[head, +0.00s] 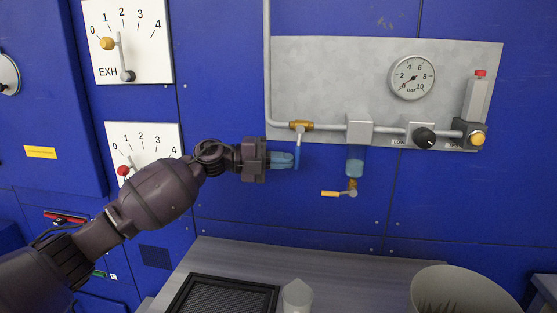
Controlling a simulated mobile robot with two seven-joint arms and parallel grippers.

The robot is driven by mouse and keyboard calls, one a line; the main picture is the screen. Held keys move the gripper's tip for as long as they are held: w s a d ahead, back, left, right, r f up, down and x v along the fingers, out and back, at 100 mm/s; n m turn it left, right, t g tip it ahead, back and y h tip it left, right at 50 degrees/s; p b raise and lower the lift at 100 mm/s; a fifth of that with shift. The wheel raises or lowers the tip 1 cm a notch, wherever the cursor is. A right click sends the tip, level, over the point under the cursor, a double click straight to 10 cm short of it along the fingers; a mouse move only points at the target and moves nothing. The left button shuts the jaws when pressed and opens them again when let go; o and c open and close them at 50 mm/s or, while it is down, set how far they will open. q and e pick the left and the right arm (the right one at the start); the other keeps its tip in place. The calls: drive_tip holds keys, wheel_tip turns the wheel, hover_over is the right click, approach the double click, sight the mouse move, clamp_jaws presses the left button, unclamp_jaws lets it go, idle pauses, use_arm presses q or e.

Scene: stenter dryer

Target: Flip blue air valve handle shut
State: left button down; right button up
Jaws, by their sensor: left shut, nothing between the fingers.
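The blue air valve handle (297,152) hangs down from the brass valve (300,125) on the grey pipe, at right angles to the pipe's horizontal run. My left gripper (292,160) comes in from the left with its blue fingers shut and empty. Its fingertips are right beside the lower part of the handle. They overlap it in the head view, so I cannot tell if they touch. My right gripper is out of view.
The grey panel (325,75) carries a pressure gauge (411,78), a filter bowl (355,160) with a yellow drain lever (331,194), and a black knob (424,138). Below are a grey table (345,262), a black tray (181,297) and a white bin (425,290).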

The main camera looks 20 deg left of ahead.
use_arm(q)
drive_tip(key=shift+d+f+t+h, duration=0.15)
drive_tip(key=shift+d+t+h, duration=0.15)
drive_tip(key=shift+h, duration=0.3)
idle(0.3)
drive_tip(key=v, duration=1.4)
drive_tip(key=shift+r+b, duration=0.3)
drive_tip(key=shift+r, duration=0.1)
drive_tip(key=shift+a, duration=0.1)
